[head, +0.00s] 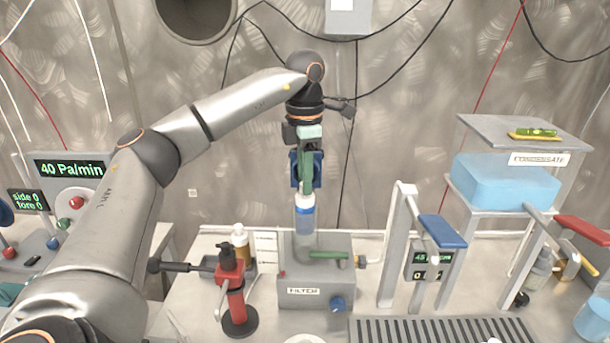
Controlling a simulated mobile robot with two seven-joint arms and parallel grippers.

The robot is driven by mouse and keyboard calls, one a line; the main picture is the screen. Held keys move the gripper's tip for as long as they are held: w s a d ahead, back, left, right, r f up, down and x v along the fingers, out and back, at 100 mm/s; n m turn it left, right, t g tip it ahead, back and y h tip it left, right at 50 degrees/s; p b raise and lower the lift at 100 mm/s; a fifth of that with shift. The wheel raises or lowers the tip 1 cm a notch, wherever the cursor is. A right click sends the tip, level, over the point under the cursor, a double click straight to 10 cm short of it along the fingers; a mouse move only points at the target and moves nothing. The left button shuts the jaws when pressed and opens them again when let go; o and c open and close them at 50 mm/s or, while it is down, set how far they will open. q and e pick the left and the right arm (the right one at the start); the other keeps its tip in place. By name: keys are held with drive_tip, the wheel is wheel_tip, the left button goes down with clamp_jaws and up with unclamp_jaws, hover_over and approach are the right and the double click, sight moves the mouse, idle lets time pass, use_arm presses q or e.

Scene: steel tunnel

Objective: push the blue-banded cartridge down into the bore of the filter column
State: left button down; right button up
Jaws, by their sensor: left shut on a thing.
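The filter column (304,242) is a clear upright tube on a grey block (302,280) labelled FILTER, at the middle of the bench. The blue-banded cartridge (305,211) has a white top and stands upright at the upper end of the column. Its lower part seems to be inside the tube; how deep is hard to tell. My left gripper (306,188) points straight down above the column, shut on the cartridge's top. Its fingers partly hide that top. My right gripper is not in view.
A red hand pump (234,295) and an amber bottle (241,243) stand left of the block. A green-handled valve (328,255) sits on the block's right. Further right are a grey frame with a blue lever (442,231), a blue tank (505,184) and a slotted grate (440,330).

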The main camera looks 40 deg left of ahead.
use_arm(q)
drive_tip(key=shift+f, duration=0.15)
drive_tip(key=c, duration=0.7)
unclamp_jaws()
wheel_tip(320, 180, up, 6)
drive_tip(key=shift+r+p, duration=0.25)
drive_tip(key=shift+p, duration=0.2)
wheel_tip(320, 180, up, 7)
drive_tip(key=p, duration=0.3)
drive_tip(key=shift+f+p, duration=0.15)
drive_tip(key=shift+p, duration=0.15)
